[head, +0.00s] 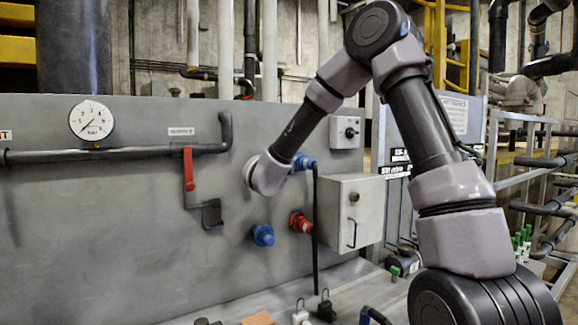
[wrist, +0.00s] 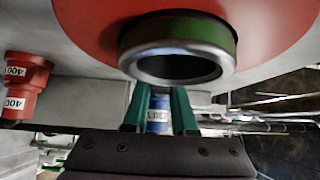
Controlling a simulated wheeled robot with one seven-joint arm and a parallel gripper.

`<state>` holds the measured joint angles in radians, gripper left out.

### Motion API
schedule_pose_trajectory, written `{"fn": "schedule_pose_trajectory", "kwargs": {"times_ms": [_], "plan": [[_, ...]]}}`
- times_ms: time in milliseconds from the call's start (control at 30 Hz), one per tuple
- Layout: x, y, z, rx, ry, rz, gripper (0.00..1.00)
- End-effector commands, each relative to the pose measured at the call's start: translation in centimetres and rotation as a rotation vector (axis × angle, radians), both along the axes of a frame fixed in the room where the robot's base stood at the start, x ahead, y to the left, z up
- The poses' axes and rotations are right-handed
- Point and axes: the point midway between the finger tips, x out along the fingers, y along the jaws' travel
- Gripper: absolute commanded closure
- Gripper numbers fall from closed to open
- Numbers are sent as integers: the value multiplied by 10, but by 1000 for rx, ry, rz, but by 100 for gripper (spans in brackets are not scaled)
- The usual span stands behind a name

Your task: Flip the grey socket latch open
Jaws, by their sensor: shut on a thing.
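My gripper (wrist: 161,100) shows two green fingers in the wrist view, closed on a blue connector (wrist: 158,115) with a white label. In the head view a blue connector (head: 305,162) shows beside the end of my arm, with a black cable hanging below it; the fingers are hidden there. A second blue socket (head: 262,236) sits lower on the grey panel. A red socket (head: 300,222) is to its right; a red fitting labelled 400 (wrist: 22,88) shows in the wrist view. I cannot make out the grey socket latch.
A grey box (head: 350,211) with a handle stands right of the red socket, below a small switch box (head: 346,131). A red lever (head: 188,168) and a gauge (head: 91,120) are at left. A large red surface (wrist: 265,22) with a metal ring fills the wrist view's top.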

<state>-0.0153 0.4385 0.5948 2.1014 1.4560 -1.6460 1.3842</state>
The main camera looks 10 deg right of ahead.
Motion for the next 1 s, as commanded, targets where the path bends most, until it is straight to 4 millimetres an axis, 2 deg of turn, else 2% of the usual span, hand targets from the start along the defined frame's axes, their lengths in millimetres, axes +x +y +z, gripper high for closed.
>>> {"fn": "schedule_pose_trajectory", "kwargs": {"times_ms": [400,900,933,967,1000], "plan": [[4,4,3,-2,-7,-105,100],[4,3,3,-1,-7,-119,100],[4,3,3,-1,-7,-119,64],[4,3,3,-1,-7,-119,52],[4,2,3,-1,-6,-119,45]]}}
